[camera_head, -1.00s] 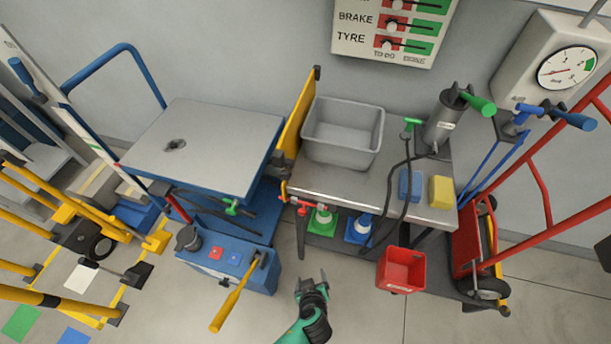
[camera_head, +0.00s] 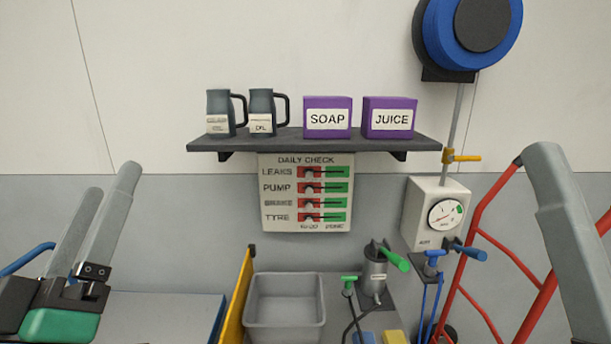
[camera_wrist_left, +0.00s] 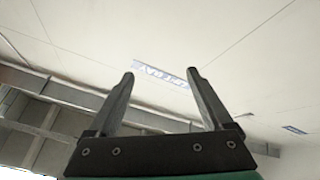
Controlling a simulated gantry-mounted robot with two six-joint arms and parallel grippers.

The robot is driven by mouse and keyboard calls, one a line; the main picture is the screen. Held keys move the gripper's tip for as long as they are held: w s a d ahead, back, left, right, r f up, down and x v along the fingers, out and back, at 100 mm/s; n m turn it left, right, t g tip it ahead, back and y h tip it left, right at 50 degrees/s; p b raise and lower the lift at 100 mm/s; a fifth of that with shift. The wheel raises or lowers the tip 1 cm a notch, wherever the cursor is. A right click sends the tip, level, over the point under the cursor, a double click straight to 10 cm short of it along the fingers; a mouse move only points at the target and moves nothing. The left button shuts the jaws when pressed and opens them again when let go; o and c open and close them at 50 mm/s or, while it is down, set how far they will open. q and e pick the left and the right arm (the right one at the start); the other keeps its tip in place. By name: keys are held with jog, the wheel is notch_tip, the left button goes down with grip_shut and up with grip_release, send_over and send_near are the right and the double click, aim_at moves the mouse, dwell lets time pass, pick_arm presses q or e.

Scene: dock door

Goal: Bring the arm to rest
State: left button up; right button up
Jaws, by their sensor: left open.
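My left gripper (camera_head: 110,180) stands at the lower left of the head view, its two grey fingers pointing up and its green body below. In the left wrist view its fingers (camera_wrist_left: 160,74) are spread apart with nothing between them. Behind them are a pale panelled surface and a blurred sign (camera_wrist_left: 160,73) with reversed lettering. A large grey finger-like part (camera_head: 572,235) rises at the right edge of the head view. It looks like part of my right gripper; a second finger is not visible, so its opening cannot be told.
A wall shelf (camera_head: 315,144) holds two dark mugs and purple SOAP and JUICE boxes. Below are a DAILY CHECK board (camera_head: 305,232), a grey bin (camera_head: 286,333), and a pump with a green handle (camera_head: 374,275). A gauge box (camera_head: 425,235) and red trolley frame (camera_head: 486,205) stand right.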

pick_arm(q)
jog(key=s+d+r+m+t+h, duration=0.25)
jog(key=s+r+m, duration=0.35)
jog(key=s, duration=0.4)
notch_tip(320, 180, up, 38)
jog(key=m+h+p, duration=0.1)
jog(key=m+p, duration=0.1)
jog(key=p, duration=3.6)
jog(key=shift+w+f, duration=0.2)
jog(key=shift+w, duration=0.2)
jog(key=shift+a+t, duration=0.1)
jog(key=shift+t, duration=0.15)
